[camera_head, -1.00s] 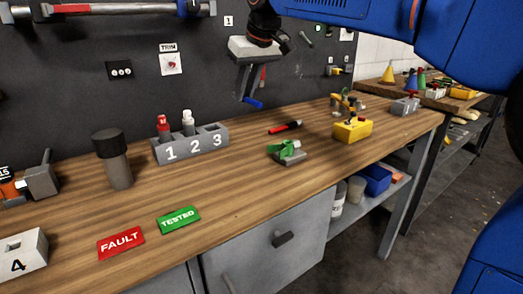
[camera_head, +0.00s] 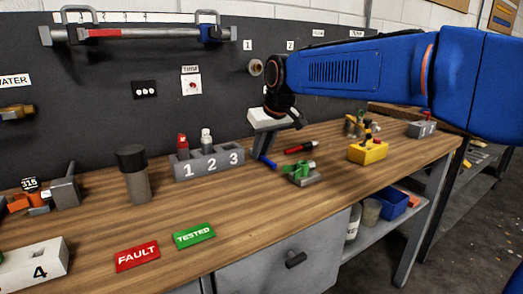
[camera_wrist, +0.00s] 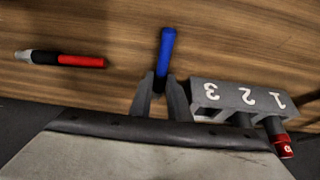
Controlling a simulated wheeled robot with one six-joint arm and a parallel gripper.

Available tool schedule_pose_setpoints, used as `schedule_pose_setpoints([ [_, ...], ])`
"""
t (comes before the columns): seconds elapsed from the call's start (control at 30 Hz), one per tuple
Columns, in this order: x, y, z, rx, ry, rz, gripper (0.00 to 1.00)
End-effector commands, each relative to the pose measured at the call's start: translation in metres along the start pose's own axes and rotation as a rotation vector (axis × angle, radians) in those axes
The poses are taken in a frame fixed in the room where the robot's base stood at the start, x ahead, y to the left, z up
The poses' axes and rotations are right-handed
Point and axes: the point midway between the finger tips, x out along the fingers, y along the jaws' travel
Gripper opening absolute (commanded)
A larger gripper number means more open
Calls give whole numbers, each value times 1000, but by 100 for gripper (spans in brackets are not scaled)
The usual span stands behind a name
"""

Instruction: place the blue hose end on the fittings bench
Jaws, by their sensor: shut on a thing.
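The blue hose end (camera_head: 268,162) is a short blue cylinder held by my gripper (camera_head: 262,152) low over the wooden bench top (camera_head: 105,220), right of the grey 1-2-3 block. In the wrist view my gripper (camera_wrist: 160,88) is shut on the blue hose end (camera_wrist: 166,48), which sticks out past the fingertips. Its held part is hidden between the fingers. I cannot tell whether its tip touches the wood.
The 1-2-3 block (camera_head: 208,165) holds red-capped and white-capped pieces. A red and black pen-like tool (camera_head: 301,147), a green clamp-like piece (camera_head: 302,172) and a yellow block (camera_head: 368,152) lie to the right. FAULT (camera_head: 137,256) and TESTED (camera_head: 194,236) plates lie in front.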

Motion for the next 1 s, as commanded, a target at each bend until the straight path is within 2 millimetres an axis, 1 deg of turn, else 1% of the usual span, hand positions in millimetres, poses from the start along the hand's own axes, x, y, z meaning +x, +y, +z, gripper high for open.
schedule_pose_setpoints([
  [0.33, 2, 0, 1, 0, 0, 0, 0],
  [0.37, 3, 0, 2, 0, 0, 0, 19],
  [0.4, 2, 0, 1, 0, 0, 0, 28],
  [0.43, 2, 0, 1, 0, 0, 0, 35],
  [0.8, 0, 0, 0, 0, 1, 0, 35],
  [0.87, -5, 0, 0, 0, 1, 0, 35],
  [0.97, -18, 0, 0, 0, 2, 0, 35],
  [1.0, -25, 0, -1, 0, 3, 0, 35],
])
